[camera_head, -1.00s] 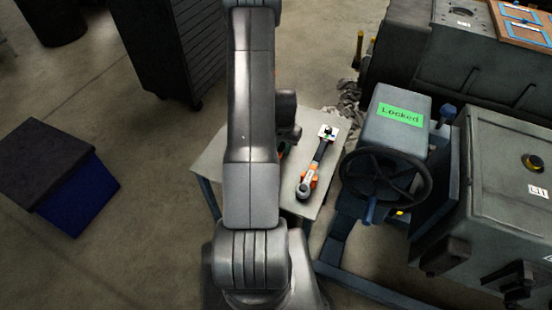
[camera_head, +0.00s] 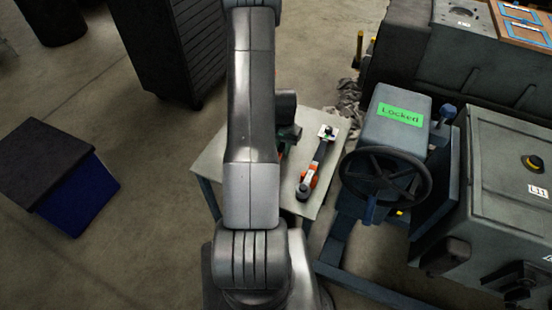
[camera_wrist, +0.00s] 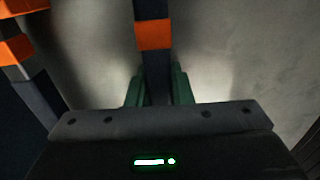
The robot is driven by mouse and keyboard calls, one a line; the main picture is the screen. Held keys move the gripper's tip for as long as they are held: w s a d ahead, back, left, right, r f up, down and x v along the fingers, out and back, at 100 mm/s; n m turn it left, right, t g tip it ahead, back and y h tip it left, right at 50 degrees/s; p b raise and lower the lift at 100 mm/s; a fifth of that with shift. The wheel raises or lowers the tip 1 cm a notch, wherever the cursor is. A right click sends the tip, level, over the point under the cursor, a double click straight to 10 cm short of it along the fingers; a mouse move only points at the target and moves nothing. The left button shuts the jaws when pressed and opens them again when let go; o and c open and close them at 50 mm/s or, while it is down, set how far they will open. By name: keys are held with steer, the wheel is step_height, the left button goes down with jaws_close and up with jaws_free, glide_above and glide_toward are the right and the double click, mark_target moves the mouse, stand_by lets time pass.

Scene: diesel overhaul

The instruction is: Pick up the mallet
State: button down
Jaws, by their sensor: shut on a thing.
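In the wrist view, a dark handle with an orange band (camera_wrist: 154,35) runs between the green fingers of my gripper (camera_wrist: 156,88). It looks like the mallet's handle; the head is out of view. My gripper is shut on it. In the head view, my arm hides most of the gripper and the held tool, over the left part of a small light table (camera_head: 214,160). I cannot tell whether the tool touches the tabletop.
Another dark and orange tool (camera_head: 306,183) lies on the table's right side; it also shows in the wrist view (camera_wrist: 15,48). Right of the table stand a black handwheel (camera_head: 427,184) and a grey box labelled "Locked" (camera_head: 385,135).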

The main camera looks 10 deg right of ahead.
mark_target(283, 144)
steer(key=shift+r, duration=0.15)
step_height(283, 144, up, 10)
steer(key=shift+f, duration=0.1)
stand_by(0.5)
steer(key=c, duration=1.8)
jaws_free()
jaws_close()
steer(key=shift+a, duration=0.1)
